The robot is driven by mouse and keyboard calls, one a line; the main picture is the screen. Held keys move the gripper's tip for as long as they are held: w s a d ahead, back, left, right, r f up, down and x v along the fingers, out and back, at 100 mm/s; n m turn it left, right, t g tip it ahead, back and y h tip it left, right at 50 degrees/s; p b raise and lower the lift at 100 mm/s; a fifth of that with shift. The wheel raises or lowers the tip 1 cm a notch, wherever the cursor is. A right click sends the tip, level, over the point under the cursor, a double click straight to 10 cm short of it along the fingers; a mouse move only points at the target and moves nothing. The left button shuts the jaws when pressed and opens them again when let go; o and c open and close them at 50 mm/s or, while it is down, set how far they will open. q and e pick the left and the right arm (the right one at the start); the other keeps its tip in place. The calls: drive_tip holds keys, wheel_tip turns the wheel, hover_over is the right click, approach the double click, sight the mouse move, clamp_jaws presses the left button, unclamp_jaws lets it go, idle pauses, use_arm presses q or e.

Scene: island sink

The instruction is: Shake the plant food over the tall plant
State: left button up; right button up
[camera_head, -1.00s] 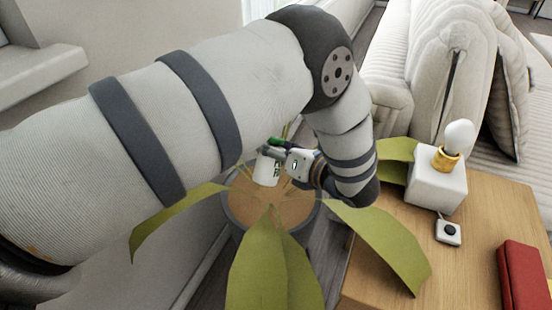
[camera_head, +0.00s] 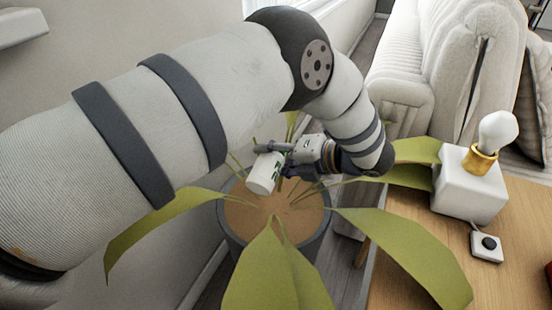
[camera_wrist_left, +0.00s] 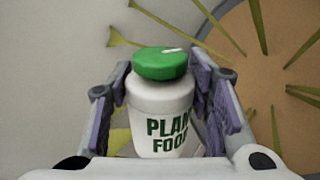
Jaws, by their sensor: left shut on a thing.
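The plant food is a white bottle (camera_head: 264,174) with green lettering, held tilted above the plant's soil. In the left wrist view the plant food bottle (camera_wrist_left: 160,108) shows its green cap (camera_wrist_left: 160,63) on top and sits between both finger pads. My left gripper (camera_head: 268,158) is shut on the bottle. The tall plant (camera_head: 272,268) has broad green leaves spreading from brown soil in a dark grey pot (camera_head: 236,238). My left arm hides part of the plant behind it. My right gripper is not in view.
A wooden side table (camera_head: 420,285) at the right holds a white lamp (camera_head: 470,185) with a bare bulb and a small white switch box (camera_head: 487,246). A cream sofa (camera_head: 400,70) stands behind. A wall (camera_head: 120,40) is at the left.

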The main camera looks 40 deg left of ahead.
use_arm(q)
wheel_tip(320, 180, down, 5)
drive_tip(key=m+g+h+b, duration=0.1)
drive_tip(key=m+g+b, duration=0.3)
drive_tip(key=b, duration=0.5)
drive_tip(key=shift+f+m, duration=0.15)
drive_tip(key=shift+m, duration=0.35)
drive_tip(key=shift+m+g+b, duration=0.3)
drive_tip(key=shift+g+b, duration=0.1)
drive_tip(key=shift+b, duration=0.05)
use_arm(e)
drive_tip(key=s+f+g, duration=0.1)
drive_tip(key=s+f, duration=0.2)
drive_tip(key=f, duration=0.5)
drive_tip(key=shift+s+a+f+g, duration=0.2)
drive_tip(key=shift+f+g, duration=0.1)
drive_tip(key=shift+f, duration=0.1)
use_arm(q)
drive_tip(key=shift+r, duration=0.25)
